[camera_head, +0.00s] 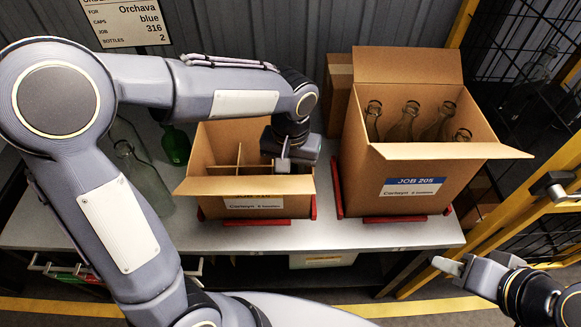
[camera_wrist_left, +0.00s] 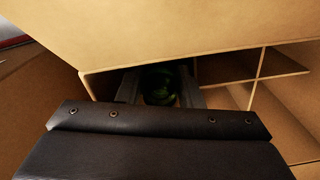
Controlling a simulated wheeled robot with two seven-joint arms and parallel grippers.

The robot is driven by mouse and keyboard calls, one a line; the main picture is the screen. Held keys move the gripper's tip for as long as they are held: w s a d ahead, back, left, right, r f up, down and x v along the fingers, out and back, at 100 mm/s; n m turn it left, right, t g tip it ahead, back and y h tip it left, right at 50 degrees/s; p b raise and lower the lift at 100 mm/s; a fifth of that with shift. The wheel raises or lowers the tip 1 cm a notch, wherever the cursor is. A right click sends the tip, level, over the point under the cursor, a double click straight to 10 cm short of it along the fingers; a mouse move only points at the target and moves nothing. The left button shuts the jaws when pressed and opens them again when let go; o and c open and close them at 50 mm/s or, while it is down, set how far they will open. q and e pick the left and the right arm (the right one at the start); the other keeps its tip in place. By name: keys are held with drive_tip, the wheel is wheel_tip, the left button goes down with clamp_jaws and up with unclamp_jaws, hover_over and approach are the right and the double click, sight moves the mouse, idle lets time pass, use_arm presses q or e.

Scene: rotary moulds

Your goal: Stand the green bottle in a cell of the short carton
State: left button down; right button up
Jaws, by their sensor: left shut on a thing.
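The short carton (camera_head: 205,186) is open-topped brown cardboard with crossed dividers and stands mid-table. My left gripper (camera_head: 284,165) points down into its right-hand part. In the left wrist view the left gripper's fingers (camera_wrist_left: 160,88) are shut on a dark green bottle (camera_wrist_left: 160,82), seen from above between carton walls and dividers. The bottle's lower part is hidden, so I cannot tell whether it touches the carton floor. Another green bottle (camera_head: 176,146) stands behind left of the carton. My right gripper (camera_head: 452,265) is empty at the lower right, in front of the table; its opening is unclear.
A taller carton (camera_head: 413,165) labelled JOB 205 holds several clear bottles, to the right of the short carton. Clear bottles (camera_head: 135,165) stand at the left, partly behind my left arm. A sign (camera_head: 125,22) hangs at the back. Yellow fencing (camera_head: 530,205) borders the right.

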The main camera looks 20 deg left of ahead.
use_arm(q)
drive_tip(key=c, duration=0.6)
unclamp_jaws()
drive_tip(key=shift+o, duration=0.2)
drive_tip(key=shift+r, duration=0.1)
drive_tip(key=shift+r+p, duration=4.3)
drive_tip(key=shift+r, duration=0.65)
